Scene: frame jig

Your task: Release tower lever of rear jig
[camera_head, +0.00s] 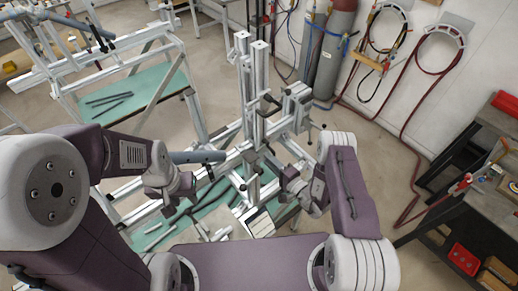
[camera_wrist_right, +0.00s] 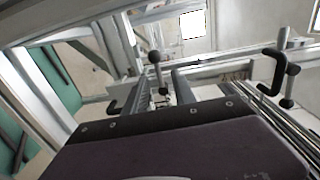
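The jig's tower is a pair of upright aluminium profiles (camera_head: 258,85) in the middle of the head view. Small dark clamp levers sit on it, one of them (camera_head: 270,98) at mid-height. In the right wrist view a ball-ended lever (camera_wrist_right: 156,70) stands in the middle, and a black handle (camera_wrist_right: 276,70) with a ball-ended lever beside it is at the right. My right gripper (camera_head: 287,178) is low beside the tower, close to the jig. My left gripper (camera_head: 182,185) is left of the tower, near a grey tube (camera_head: 197,157).
Another aluminium jig (camera_head: 110,65) with a green shelf (camera_head: 130,95) stands at the back left. Gas cylinders (camera_head: 333,50) and hoses are by the wall. A dark workbench (camera_head: 455,220) with red bins is at the right. Bare floor lies between bench and jig.

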